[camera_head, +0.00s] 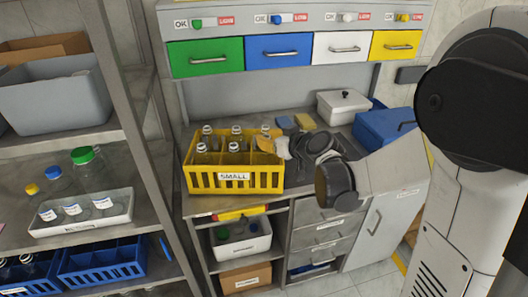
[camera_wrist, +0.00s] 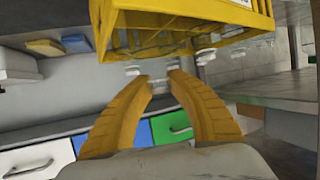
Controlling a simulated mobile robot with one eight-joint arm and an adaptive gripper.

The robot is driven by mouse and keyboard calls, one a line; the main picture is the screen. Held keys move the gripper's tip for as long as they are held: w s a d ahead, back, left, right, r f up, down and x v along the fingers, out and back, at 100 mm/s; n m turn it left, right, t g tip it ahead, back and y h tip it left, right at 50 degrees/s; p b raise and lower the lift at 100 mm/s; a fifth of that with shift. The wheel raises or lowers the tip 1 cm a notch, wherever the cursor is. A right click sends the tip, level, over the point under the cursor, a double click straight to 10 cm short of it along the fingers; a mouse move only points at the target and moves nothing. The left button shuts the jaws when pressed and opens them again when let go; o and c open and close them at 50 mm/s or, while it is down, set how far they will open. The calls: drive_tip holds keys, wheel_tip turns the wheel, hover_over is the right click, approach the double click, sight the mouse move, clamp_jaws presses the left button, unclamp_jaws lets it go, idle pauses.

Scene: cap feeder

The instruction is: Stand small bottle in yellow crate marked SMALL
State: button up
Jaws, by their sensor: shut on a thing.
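The yellow crate (camera_head: 235,187) marked SMALL stands on the worktop, with several clear bottles (camera_head: 201,149) upright in its compartments. My gripper (camera_head: 268,143) is at the crate's right end, with its yellow fingers pointing in over the rim. In the wrist view the fingers of my gripper (camera_wrist: 157,78) come close together at the tips, shut on a clear small bottle, which is mostly hidden. The yellow crate (camera_wrist: 190,20) fills the top of that view. I cannot tell whether the held bottle touches the crate floor.
Behind are green, blue, white and yellow drawers (camera_head: 206,57). A white lidded box (camera_head: 343,107) and a blue bin (camera_head: 385,126) stand on the worktop at right. The left shelf holds a white tray (camera_head: 82,227) of labelled bottles, capped bottles and blue crates (camera_head: 105,262).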

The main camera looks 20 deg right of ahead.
sight(266, 156)
wheel_tip(266, 156, down, 3)
drive_tip(key=shift+b, duration=0.6)
drive_tip(key=shift+f, duration=0.15)
drive_tip(key=o, duration=0.4)
drive_tip(key=shift+f, duration=0.1)
drive_tip(key=o, duration=0.5)
drive_tip(key=shift+c, duration=0.2)
